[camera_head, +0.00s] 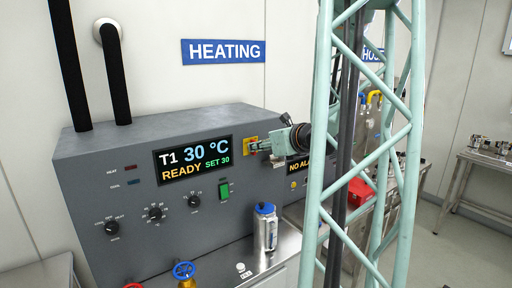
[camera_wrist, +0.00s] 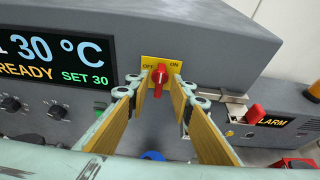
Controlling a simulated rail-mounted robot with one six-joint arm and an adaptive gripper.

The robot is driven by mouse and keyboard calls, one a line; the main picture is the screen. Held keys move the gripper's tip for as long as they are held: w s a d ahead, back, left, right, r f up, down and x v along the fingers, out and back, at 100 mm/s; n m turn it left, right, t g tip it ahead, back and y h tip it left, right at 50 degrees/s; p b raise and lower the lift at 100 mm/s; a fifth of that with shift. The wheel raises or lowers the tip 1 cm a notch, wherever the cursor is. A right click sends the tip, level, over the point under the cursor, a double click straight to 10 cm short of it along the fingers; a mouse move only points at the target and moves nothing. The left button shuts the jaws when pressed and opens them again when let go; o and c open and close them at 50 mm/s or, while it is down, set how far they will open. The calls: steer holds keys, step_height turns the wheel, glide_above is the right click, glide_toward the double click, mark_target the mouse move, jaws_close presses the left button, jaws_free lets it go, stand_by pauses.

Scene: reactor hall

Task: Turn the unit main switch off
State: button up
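The unit main switch is a red rotary knob (camera_wrist: 159,78) on a yellow plate (camera_wrist: 148,62) marked OFF at left and ON at right. Its handle looks roughly upright in the wrist view. In the head view the yellow plate (camera_head: 249,140) is on the grey unit's front, right of the display, and the knob is mostly hidden by my gripper (camera_head: 268,146). In the wrist view my gripper (camera_wrist: 159,88) is open, one finger on each side of the knob. Gaps seem to show between the pads and the knob; I cannot tell if either touches.
The display (camera_head: 194,159) reads T1 30 °C, READY, SET 30. A green switch (camera_head: 224,192) and black dials (camera_head: 155,213) sit below it. A bottle with a blue cap (camera_head: 265,228) stands on the ledge. A red part (camera_wrist: 256,114) juts out right of my fingers.

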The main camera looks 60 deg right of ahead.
steer(key=shift+x, duration=0.9)
steer(key=shift+c, duration=0.2)
jaws_close()
